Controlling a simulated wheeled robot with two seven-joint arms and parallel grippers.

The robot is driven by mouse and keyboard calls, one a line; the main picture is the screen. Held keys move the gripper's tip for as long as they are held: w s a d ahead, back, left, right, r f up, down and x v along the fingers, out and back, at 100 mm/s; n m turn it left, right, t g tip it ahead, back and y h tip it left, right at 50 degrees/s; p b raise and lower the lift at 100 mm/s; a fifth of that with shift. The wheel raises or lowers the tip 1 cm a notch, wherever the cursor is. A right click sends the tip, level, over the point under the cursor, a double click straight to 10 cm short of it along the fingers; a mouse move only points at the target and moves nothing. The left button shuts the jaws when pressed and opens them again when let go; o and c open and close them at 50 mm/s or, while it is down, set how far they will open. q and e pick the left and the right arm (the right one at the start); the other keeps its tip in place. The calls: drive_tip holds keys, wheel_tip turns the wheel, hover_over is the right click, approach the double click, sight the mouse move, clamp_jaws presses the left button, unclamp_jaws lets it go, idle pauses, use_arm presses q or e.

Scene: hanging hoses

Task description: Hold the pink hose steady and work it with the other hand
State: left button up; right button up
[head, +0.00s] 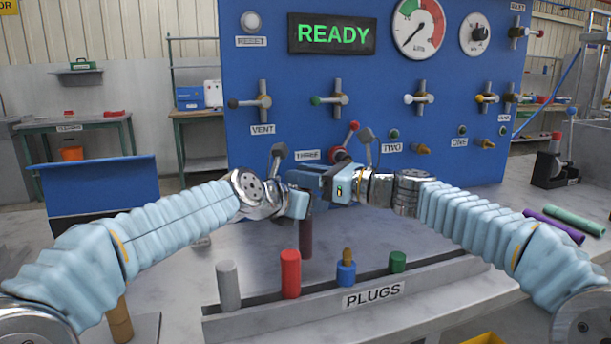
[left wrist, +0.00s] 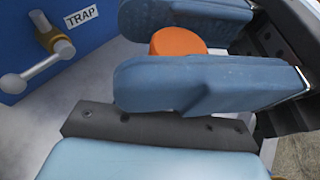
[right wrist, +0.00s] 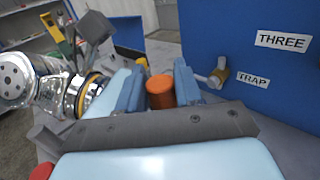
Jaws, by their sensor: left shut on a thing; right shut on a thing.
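A dark maroon hose piece (head: 306,238) hangs upright below my grippers in the head view; nothing in view looks clearly pink. My left gripper (head: 299,203) is shut on it, the lower of the two. My right gripper (head: 324,182) is shut just above, close to the left one. An orange round end (left wrist: 178,42) shows between my left fingers in the left wrist view. An orange cylinder (right wrist: 160,93) stands between my right fingers in the right wrist view. The grippers hide the hose's upper part in the head view.
The blue panel (head: 300,100) with valves and a READY display (head: 332,33) stands behind. A grey PLUGS rack (head: 420,284) with several coloured plugs is in front. Purple (head: 553,226) and green (head: 574,220) tubes lie at right.

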drive_tip(key=shift+r, duration=0.75)
idle(0.3)
drive_tip(key=shift+r, duration=2.15)
drive_tip(key=shift+r, duration=1.5)
use_arm(q)
drive_tip(key=o, duration=1.1)
drive_tip(key=shift+o, duration=0.2)
